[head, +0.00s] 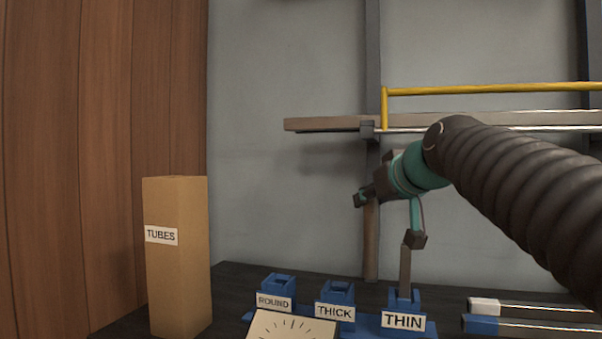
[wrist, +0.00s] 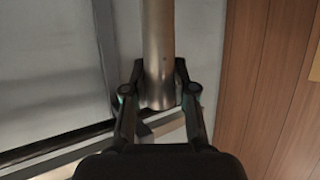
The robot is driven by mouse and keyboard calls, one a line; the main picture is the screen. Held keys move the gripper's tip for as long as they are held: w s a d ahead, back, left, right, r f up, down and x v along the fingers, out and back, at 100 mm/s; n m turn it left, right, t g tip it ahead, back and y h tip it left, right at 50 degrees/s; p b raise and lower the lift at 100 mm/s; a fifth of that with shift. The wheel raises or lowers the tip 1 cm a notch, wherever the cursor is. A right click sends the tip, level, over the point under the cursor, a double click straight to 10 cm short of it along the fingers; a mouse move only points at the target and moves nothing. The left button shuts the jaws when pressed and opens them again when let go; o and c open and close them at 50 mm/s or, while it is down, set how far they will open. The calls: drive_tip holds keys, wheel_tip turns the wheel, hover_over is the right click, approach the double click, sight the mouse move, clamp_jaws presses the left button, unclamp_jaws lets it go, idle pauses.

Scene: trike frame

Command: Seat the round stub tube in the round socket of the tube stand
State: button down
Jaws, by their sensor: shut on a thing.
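A round metal tube (wrist: 158,45) stands between the two fingers of my gripper (wrist: 161,88) in the wrist view. My gripper is shut on it near one end, and its other end runs out of the picture. In the head view my gripper (head: 366,196) is high above the table, pointing left. A brownish upright length (head: 371,235) below it looks like the held tube, in front of a wall post. The blue tube stand (head: 366,324) has a socket labelled ROUND (head: 278,282) at its left. This socket looks empty and lies lower and left of my gripper.
The stand also has a THICK socket (head: 337,291) and a THIN socket (head: 404,299); a slim bar stands in the THIN one. A tall TUBES box (head: 178,255) is at left. A dial (head: 292,326) stands in front. A plank shelf (head: 320,124) with a yellow rail is behind.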

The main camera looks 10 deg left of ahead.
drive_tip(key=w+a+r+n+g+y+p, duration=0.1)
drive_tip(key=a+r+n+g+y, duration=0.1)
drive_tip(key=a, duration=0.7)
drive_tip(key=w+a+r+n+g+y+p, duration=0.1)
drive_tip(key=a+r+n+g+y+p, duration=0.1)
drive_tip(key=a, duration=0.7)
drive_tip(key=shift+a+n+y, duration=0.25)
drive_tip(key=shift+n+y, duration=0.05)
drive_tip(key=shift+n, duration=0.3)
drive_tip(key=shift+f, duration=0.1)
drive_tip(key=shift+f+b, duration=2.55)
drive_tip(key=shift+f, duration=0.25)
wheel_tip(320, 180, down, 9)
drive_tip(key=b, duration=0.8)
drive_tip(key=shift+r, duration=0.15)
idle(0.9)
drive_tip(key=c, duration=0.9)
unclamp_jaws()
drive_tip(key=shift+o, duration=0.2)
